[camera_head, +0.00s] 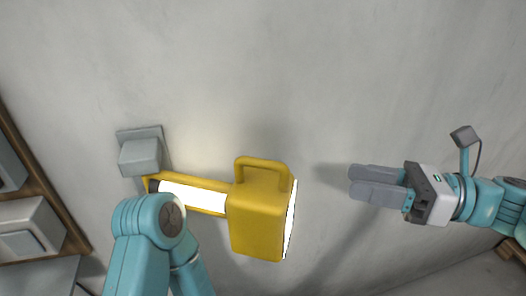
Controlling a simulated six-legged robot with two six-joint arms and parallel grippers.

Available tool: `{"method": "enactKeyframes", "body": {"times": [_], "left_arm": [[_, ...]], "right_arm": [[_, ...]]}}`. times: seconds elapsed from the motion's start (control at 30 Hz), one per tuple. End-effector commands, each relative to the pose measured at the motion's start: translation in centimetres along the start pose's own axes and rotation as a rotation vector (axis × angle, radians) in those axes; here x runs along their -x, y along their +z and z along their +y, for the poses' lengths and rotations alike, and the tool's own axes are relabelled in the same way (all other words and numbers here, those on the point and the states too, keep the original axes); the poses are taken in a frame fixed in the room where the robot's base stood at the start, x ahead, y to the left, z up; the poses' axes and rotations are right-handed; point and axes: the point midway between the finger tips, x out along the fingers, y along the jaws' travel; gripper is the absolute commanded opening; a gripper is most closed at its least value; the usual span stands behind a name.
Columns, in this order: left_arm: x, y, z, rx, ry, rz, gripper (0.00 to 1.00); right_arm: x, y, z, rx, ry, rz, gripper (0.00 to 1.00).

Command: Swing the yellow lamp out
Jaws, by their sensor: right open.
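The yellow lamp (258,219) is at the middle of the head view, a boxy head with a loop handle on top and a lit face on its right side. Its yellow arm, with a bright white strip, runs left to a grey wall bracket (140,155). My right gripper (354,182) is to the right of the lamp, fingers pointing left toward it, open and empty, with a clear gap between them. My left arm's teal links rise from the bottom in front of the lamp arm's lower left.
A wooden-framed shelf (48,180) with pale grey boxes (30,226) stands at the left edge. The grey wall (300,80) above the lamp and between lamp and right gripper is bare. A small brown piece (510,250) shows at the lower right edge.

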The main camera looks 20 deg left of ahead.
Motion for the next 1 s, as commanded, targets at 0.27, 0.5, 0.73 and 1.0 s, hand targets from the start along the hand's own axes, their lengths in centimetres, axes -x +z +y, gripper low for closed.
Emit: {"method": "enactKeyframes", "body": {"times": [0.27,0.5,0.73,1.0], "left_arm": [[1.0,0.0,0.3,0.000,0.000,0.000,0.49],[2.2,0.1,0.8,0.000,0.000,0.000,0.49],[3.2,0.1,1.1,0.000,0.000,0.000,0.49],[3.6,0.1,1.3,0.000,0.000,0.000,0.49]], "right_arm": [[-3.9,0.4,0.3,0.001,0.011,0.003,0.42],[-9.7,0.5,0.2,0.001,0.011,0.004,0.42],[-14.2,0.4,0.1,0.000,0.008,0.003,0.42],[-16.4,0.3,-0.1,0.001,0.005,0.002,0.42]]}}
